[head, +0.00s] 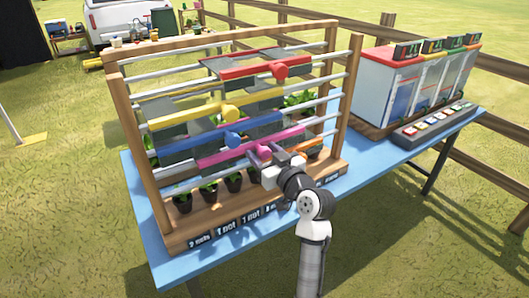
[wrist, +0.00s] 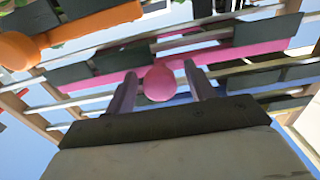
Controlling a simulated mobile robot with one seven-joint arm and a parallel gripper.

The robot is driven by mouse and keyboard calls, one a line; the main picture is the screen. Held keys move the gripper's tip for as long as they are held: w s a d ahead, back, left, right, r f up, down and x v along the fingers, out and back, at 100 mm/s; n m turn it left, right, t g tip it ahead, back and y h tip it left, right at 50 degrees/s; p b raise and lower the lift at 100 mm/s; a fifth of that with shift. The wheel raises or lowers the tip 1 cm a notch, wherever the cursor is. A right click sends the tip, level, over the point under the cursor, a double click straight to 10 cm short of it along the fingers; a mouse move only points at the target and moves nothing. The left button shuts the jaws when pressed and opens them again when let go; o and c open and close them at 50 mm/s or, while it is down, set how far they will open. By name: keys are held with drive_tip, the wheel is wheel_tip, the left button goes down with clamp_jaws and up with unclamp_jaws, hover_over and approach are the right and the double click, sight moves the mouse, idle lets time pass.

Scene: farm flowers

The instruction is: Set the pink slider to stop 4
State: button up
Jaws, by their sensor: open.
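The pink slider (head: 235,152) is a pink bar with dark panels and a round pink knob, low on the wooden rail frame (head: 131,150). In the wrist view the pink knob (wrist: 159,84) sits between the two fingers of my gripper (wrist: 161,86), with a gap showing on each side. My gripper is open and also shows in the head view (head: 270,160), in front of the knob. The stop marks along the rail cannot be read.
Red (head: 245,68), yellow (head: 190,112) and blue (head: 205,136) sliders sit on rails above. An orange slider (head: 308,143) is close by on the right, near my gripper. Potted plants (head: 233,181) stand below. A row of coloured buttons (head: 433,124) is on the blue table (head: 190,268).

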clamp_jaws()
drive_tip(key=w+d+b, duration=0.8)
drive_tip(key=w+d, duration=0.2)
drive_tip(key=d, duration=0.4)
drive_tip(key=shift+d+r, duration=0.15)
drive_tip(key=shift+c, duration=0.2)
unclamp_jaws()
drive_tip(key=shift+w+d, duration=0.1)
drive_tip(key=shift+w, duration=0.05)
drive_tip(key=shift+o, duration=0.2)
drive_tip(key=shift+b, duration=0.3)
